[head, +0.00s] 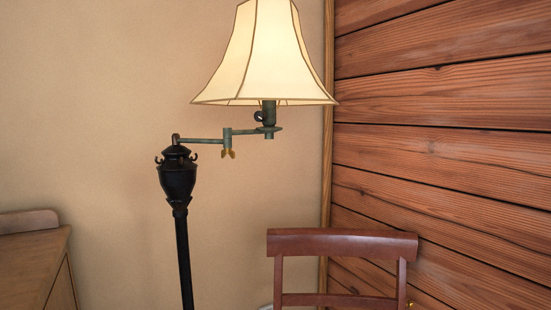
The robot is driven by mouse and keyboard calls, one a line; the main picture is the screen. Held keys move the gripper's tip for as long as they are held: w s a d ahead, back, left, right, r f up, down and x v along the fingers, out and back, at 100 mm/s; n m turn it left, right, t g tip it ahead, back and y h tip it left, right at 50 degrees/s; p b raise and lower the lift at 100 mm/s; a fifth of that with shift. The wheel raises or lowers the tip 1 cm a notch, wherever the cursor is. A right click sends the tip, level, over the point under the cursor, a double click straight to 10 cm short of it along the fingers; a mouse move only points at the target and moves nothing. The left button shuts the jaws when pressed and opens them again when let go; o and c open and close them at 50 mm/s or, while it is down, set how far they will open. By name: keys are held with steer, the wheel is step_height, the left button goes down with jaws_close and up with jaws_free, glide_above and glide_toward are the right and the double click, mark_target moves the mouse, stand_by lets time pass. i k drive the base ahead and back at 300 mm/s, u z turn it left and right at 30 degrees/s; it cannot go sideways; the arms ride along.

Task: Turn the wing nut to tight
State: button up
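The brass-yellow wing nut (228,153) sits under the joint of the swing arm (203,140) on a floor lamp. Its wings are small in the head view, and I cannot tell how tight it is. The lamp has a dark urn-shaped body (177,175) on a black pole (184,255). The swing arm reaches right to a socket under a lit cream shade (265,55). My gripper is not in view.
A reddish wooden chair (342,245) stands to the right of the lamp, below the shade. A wooden cabinet (35,260) is at the lower left. A plain beige wall (100,90) and a plank wall (440,150) are behind.

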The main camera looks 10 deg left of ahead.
mark_target(226, 150)
steer(key=z, duration=0.1)
steer(key=k, duration=1)
steer(key=u, duration=0.55)
steer(key=i, duration=0.8)
